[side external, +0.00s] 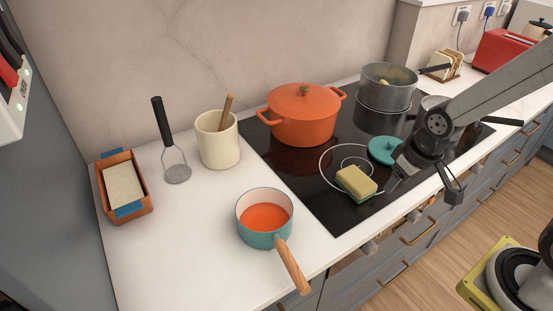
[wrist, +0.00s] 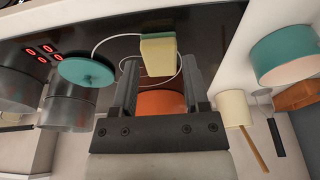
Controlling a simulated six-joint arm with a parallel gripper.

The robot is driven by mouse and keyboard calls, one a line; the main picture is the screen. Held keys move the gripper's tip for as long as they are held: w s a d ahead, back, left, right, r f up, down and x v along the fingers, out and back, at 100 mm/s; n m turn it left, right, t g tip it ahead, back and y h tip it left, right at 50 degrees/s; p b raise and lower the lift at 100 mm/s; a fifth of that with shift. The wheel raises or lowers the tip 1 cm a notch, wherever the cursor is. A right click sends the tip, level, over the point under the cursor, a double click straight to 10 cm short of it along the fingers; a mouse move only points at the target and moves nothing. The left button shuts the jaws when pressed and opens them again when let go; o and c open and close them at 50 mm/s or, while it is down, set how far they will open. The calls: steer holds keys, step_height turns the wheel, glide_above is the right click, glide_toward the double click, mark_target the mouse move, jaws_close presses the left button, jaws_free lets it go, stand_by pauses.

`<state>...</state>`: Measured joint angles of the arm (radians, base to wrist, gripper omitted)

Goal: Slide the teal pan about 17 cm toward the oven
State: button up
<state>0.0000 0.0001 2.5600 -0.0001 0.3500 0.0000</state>
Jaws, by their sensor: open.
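The teal pan (side external: 254,240) stands upright on the white counter, left of the black cooktop. It holds orange-red contents, and its wooden handle (side external: 291,265) points to the front edge. It also shows at the upper right of the wrist view (wrist: 280,50). My gripper (side external: 424,186) is open and empty over the right front of the cooktop, well to the right of the pan. In the wrist view its two fingers (wrist: 158,75) stand apart, with the sponge beyond their tips. I cannot make out an oven for certain; the cooktop (side external: 325,208) is plain to see.
A yellow-green sponge (side external: 356,182) and teal lid (side external: 383,151) lie on the cooktop's front. An orange pot (side external: 304,122) and grey pot (side external: 386,90) stand behind. Bare counter lies around the pan.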

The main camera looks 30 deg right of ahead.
steer(key=c, duration=0.6)
steer(key=shift+w+a, duration=0.1)
steer(key=shift+w, duration=0.1)
jaws_close()
steer(key=w+a+n+g, duration=0.2)
steer(key=w+a+n, duration=1)
steer(key=n, duration=0.6)
steer(key=shift+a+g, duration=0.3)
steer(key=shift+a, duration=0.1)
